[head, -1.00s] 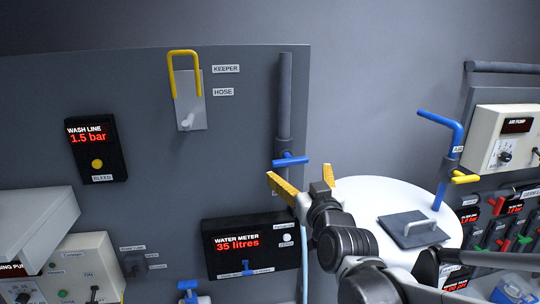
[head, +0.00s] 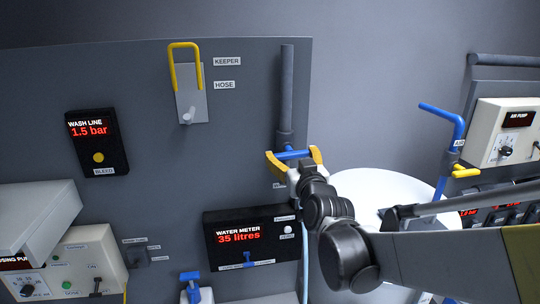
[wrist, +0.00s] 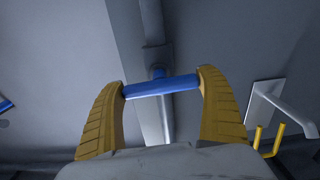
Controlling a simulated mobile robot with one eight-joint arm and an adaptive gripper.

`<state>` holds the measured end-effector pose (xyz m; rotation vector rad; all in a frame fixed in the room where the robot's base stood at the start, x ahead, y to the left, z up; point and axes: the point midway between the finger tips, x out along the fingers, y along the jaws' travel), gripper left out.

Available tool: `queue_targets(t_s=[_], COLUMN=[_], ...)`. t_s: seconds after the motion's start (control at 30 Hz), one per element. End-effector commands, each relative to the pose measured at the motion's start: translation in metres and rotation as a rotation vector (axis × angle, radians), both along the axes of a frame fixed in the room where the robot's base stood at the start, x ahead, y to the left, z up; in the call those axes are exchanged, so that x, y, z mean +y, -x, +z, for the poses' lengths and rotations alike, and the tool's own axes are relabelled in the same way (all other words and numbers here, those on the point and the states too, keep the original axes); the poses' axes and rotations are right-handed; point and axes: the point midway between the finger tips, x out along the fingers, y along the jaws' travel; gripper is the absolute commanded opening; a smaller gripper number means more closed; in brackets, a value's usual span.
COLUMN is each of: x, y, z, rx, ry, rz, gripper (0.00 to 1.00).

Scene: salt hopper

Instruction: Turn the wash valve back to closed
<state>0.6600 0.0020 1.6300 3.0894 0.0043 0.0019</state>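The wash valve's blue bar handle (head: 290,155) sits at the lower end of a grey vertical pipe (head: 286,95) on the grey panel. It lies crosswise to the pipe, nearly level. My gripper (head: 293,158) is at the handle, with its yellow fingers apart, one at each end of the bar. In the wrist view the blue handle (wrist: 160,87) spans nearly the whole gap between the fingers (wrist: 162,80). I cannot tell whether both fingers press on it. The valve's label is mostly hidden behind my gripper.
The wash line gauge (head: 97,142) reads 1.5 bar. The water meter (head: 250,236) reads 35 litres, just below left of my gripper. A yellow keeper loop (head: 186,65) stands out at upper left.

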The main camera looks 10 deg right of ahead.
Motion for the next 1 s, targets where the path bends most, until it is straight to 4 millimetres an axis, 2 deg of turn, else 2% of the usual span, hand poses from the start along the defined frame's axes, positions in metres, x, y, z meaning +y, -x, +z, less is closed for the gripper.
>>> queue_targets(t_s=[0.47, 0.5, 0.53, 0.83, 1.0], x=[0.000, 0.000, 0.000, 0.000, 0.000], y=[0.000, 0.000, 0.000, 0.005, 0.032], z=[-0.001, -0.001, 0.000, 0.000, 0.000], rx=[0.002, 0.002, 0.002, 0.001, 0.001], ry=[-0.068, -0.068, -0.068, -0.067, -0.068], rz=[0.000, 0.000, 0.000, 0.000, 0.000], gripper=[0.57, 0.96, 1.00, 1.00, 1.00])
